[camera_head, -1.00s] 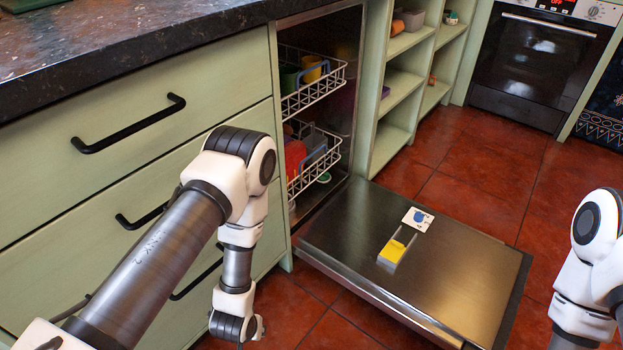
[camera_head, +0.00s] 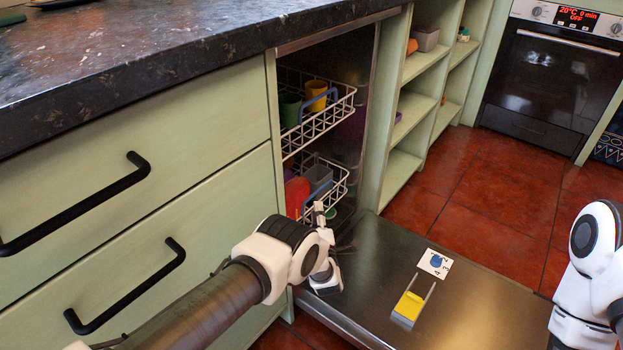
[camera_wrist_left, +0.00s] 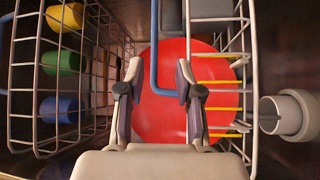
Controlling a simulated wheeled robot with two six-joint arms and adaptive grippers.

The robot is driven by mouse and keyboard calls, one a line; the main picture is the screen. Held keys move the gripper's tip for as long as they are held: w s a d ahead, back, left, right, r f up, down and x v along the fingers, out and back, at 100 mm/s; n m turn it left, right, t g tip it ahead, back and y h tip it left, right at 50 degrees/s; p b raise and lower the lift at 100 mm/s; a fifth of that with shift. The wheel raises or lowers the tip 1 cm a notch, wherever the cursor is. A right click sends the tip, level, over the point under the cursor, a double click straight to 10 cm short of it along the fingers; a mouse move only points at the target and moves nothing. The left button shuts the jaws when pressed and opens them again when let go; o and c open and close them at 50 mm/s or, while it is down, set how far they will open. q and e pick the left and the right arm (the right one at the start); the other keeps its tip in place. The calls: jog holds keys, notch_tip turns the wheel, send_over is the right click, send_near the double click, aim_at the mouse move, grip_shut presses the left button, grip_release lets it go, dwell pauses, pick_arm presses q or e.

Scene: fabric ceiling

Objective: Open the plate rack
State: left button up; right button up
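The plate rack is the lower white wire basket (camera_head: 327,196) inside the open dishwasher, with a blue handle at its front. In the left wrist view the blue handle (camera_wrist_left: 154,55) shows between my fingertips, in front of a red plate (camera_wrist_left: 165,115); the rack's wires (camera_wrist_left: 248,75) run along the right. My left gripper (camera_head: 331,229) is at the front of this rack, low over the door's inner end. In the left wrist view my left gripper (camera_wrist_left: 158,88) is open, with a finger on each side of the handle; I cannot tell whether either touches it. My right gripper is out of view.
The upper rack (camera_head: 322,126) holds green and yellow cups. The dishwasher door (camera_head: 385,262) lies open, with a yellow dispenser part (camera_head: 409,307) on it. Drawers with black handles (camera_head: 130,285) stand left. Open shelves (camera_head: 412,105) stand right of the dishwasher.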

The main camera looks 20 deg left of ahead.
aim_at(315, 194)
pick_arm(q)
jog(key=b+x, duration=0.4)
jog(key=x, duration=0.2)
jog(key=shift+w+r, duration=0.1)
jog(key=shift+w, duration=0.1)
jog(key=shift+w+a+r, duration=0.15)
jog(key=shift+w+r, duration=0.05)
jog(key=shift+w, duration=0.1)
jog(key=shift+r, duration=0.1)
grip_shut()
